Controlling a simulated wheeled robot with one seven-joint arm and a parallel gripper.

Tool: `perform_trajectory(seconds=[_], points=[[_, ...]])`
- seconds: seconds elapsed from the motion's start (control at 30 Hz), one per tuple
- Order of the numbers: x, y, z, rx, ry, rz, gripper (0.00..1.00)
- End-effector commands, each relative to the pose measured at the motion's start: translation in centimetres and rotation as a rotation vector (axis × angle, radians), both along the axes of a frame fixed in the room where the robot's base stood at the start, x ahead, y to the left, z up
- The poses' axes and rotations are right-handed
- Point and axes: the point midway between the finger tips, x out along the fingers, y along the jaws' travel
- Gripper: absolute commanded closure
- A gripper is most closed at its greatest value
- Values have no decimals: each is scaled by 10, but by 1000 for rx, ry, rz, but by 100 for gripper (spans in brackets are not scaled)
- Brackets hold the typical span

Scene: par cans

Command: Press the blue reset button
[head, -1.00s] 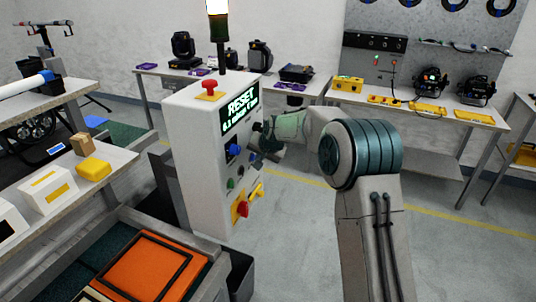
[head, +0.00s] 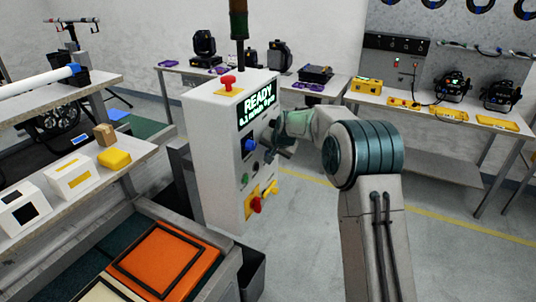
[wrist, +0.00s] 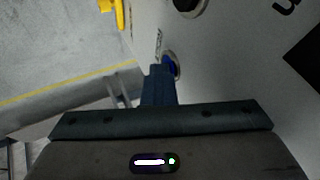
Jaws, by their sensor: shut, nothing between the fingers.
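The blue button (wrist: 172,65), in a metal ring, is on the white control cabinet (head: 215,150). A small printed label stands beside it in the wrist view. My gripper (wrist: 161,72) is shut and empty. Its fingertips overlap the button's edge in the wrist view; I cannot tell whether they touch it. In the head view my gripper (head: 268,150) is at the cabinet's right-hand face and covers part of the panel. A blue knob (head: 249,145) shows there on a dark plate; I cannot tell if it is the same part. The cabinet's screen (head: 258,107) reads READY.
A red mushroom button (head: 229,81) is on the cabinet top, beside an unlit signal tower (head: 239,20). A red and yellow switch (head: 255,204) and a yellow handle (head: 271,188) are low on the panel. An orange padded case (head: 165,258) lies in front. Floor on the right is clear.

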Motion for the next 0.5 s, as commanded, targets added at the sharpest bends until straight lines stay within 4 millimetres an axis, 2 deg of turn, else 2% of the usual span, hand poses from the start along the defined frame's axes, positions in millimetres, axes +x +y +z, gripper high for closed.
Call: perform_trajectory(seconds=[0.03,0.27,0.37,0.5], points=[[-1,10,3,11,-7,10,100],[-2,10,3,13,-10,13,100],[-5,1,2,13,-10,13,100],[-13,-25,-1,9,-9,10,100]])
